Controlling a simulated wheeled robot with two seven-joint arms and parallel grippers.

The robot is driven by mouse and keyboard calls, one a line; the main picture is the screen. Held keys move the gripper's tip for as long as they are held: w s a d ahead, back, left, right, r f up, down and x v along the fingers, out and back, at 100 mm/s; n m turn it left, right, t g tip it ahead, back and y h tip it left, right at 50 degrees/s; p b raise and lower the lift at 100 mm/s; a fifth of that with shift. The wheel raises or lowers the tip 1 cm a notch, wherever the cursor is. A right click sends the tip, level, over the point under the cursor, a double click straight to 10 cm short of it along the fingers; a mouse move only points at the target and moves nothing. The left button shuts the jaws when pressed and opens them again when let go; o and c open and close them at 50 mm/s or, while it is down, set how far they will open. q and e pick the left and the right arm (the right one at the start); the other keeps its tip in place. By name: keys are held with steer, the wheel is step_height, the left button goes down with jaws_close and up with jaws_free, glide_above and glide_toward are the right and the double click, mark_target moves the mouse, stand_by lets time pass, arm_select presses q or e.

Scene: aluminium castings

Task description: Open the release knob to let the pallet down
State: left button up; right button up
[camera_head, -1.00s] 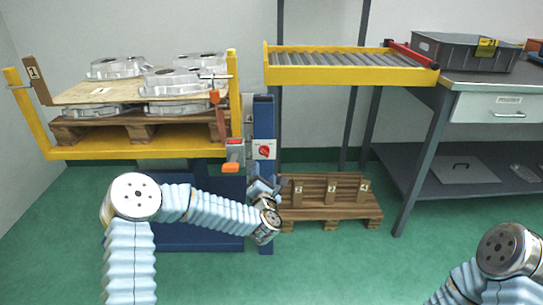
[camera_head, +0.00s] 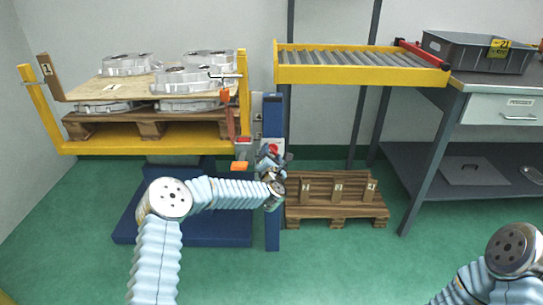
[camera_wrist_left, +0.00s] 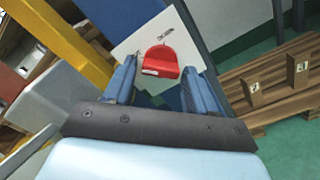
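The red release knob (camera_wrist_left: 161,62) sits on a white plate (camera_wrist_left: 140,40) on the blue post (camera_head: 272,225). In the head view the knob (camera_head: 273,149) shows just above my left gripper (camera_head: 270,160). In the left wrist view my left gripper (camera_wrist_left: 163,85) is open, its two blue fingers on either side of the knob's lower part. I cannot tell whether they touch it. The wooden pallet (camera_head: 190,128) rests raised in the yellow frame (camera_head: 150,146), with a board and several castings (camera_head: 185,78) on it. My right gripper is outside the view; only part of that arm shows.
A second wooden pallet (camera_head: 335,208) with upright numbered boards stands on the floor right of the post. A yellow roller conveyor (camera_head: 360,75) leads to a bench with a grey bin (camera_head: 470,55). The green floor in front is clear.

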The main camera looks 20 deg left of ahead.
arm_select(q)
steer(key=c, duration=0.8)
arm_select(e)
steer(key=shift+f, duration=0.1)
